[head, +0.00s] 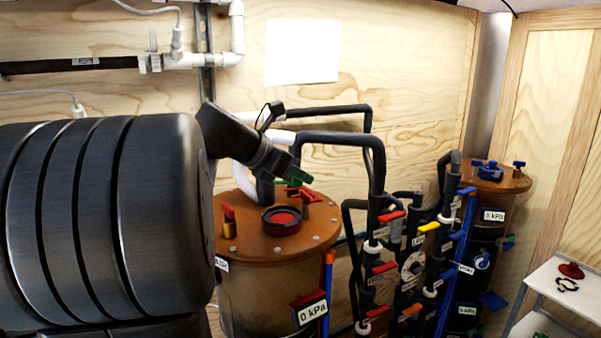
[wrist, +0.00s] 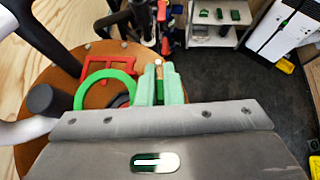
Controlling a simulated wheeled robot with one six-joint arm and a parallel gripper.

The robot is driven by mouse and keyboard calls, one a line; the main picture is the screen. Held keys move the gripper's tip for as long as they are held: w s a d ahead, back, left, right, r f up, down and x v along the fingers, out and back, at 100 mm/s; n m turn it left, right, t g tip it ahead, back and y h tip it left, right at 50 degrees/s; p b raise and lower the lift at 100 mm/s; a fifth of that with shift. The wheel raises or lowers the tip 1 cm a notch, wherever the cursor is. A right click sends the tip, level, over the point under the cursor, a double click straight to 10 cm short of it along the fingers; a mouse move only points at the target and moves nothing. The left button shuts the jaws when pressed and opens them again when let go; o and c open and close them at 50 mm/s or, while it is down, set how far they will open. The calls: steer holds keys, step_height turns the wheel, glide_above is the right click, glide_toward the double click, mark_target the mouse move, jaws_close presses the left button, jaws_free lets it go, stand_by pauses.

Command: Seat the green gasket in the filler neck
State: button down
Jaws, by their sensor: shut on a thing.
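My gripper (head: 299,172) is above the rust-brown lid of the left tank, tilted down to the right. In the wrist view its pale green fingers (wrist: 158,88) are shut on the green gasket (wrist: 82,97), a flat ring that sticks out to their left. In the head view only a thin green edge of the gasket (head: 293,183) shows, close to a red valve handle. The filler neck (head: 283,220), a dark ring with a red inside, stands on the lid below and apart from the gripper. I cannot make out the neck clearly in the wrist view.
Red handles (head: 228,213) stand on the lid beside the neck. Dark pipes (head: 340,138) arch close behind the gripper, and a valve manifold (head: 405,265) stands to the right. A white shelf (head: 541,285) holds a red cap (head: 571,270) and a black ring (head: 567,285).

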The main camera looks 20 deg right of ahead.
steer(key=shift+a, duration=0.1)
steer(key=shift+f+b, duration=1.65)
steer(key=shift+f, duration=1.25)
steer(key=shift+p, duration=1)
steer(key=shift+f+b, duration=1.15)
steer(key=shift+f, duration=0.95)
steer(key=c, duration=1.8)
jaws_free()
steer(key=o, duration=0.3)
steer(key=shift+s+r, duration=0.15)
steer(key=shift+s, duration=0.05)
steer(key=shift+w, duration=0.1)
